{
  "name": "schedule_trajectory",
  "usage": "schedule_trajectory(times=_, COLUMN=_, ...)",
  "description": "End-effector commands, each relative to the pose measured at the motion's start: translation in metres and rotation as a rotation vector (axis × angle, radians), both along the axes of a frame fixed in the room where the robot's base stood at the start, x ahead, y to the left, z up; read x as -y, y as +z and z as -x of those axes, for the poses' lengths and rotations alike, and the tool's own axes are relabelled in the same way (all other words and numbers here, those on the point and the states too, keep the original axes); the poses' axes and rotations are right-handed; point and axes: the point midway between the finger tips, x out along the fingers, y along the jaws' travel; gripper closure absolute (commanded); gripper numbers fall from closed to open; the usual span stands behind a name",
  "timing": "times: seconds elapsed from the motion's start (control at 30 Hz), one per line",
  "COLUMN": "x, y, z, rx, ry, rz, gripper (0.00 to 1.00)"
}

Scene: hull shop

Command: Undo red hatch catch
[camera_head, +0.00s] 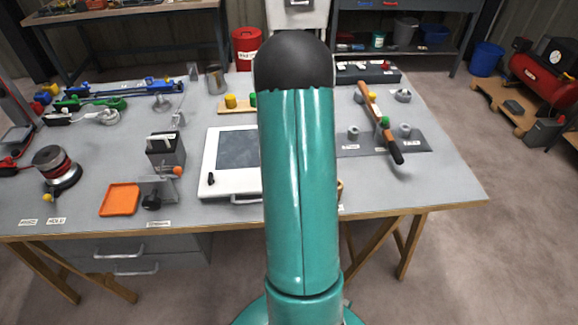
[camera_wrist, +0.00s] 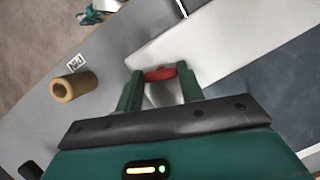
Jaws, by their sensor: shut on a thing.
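The hatch is a white frame (camera_head: 207,178) around a dark panel (camera_head: 238,147) on the bench; my arm covers its right part in the head view. The wrist view shows the white frame (camera_wrist: 240,32) and dark panel (camera_wrist: 285,85) close up. The red catch (camera_wrist: 160,73) sits at the frame's edge, between the two green fingertips of my gripper (camera_wrist: 160,79). My gripper is shut on the red catch. The head view hides both the catch and my gripper behind my teal arm.
A tan hollow cylinder (camera_wrist: 75,87) stands beside the gripper, near a small label. An orange tray (camera_head: 120,199) and a grey block-shaped fixture (camera_head: 165,152) lie left of the hatch.

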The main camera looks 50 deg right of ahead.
Motion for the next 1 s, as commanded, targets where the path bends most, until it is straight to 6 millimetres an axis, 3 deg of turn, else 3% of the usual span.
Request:
schedule_trajectory(times=0.43, x=-0.001, y=0.0004, z=-0.0023, rx=0.001, ry=0.299, rz=0.001, gripper=0.85)
schedule_trajectory(times=1.0, x=-0.0009, y=0.0004, z=-0.0021, rx=0.0, ry=0.365, rz=0.001, gripper=0.85)
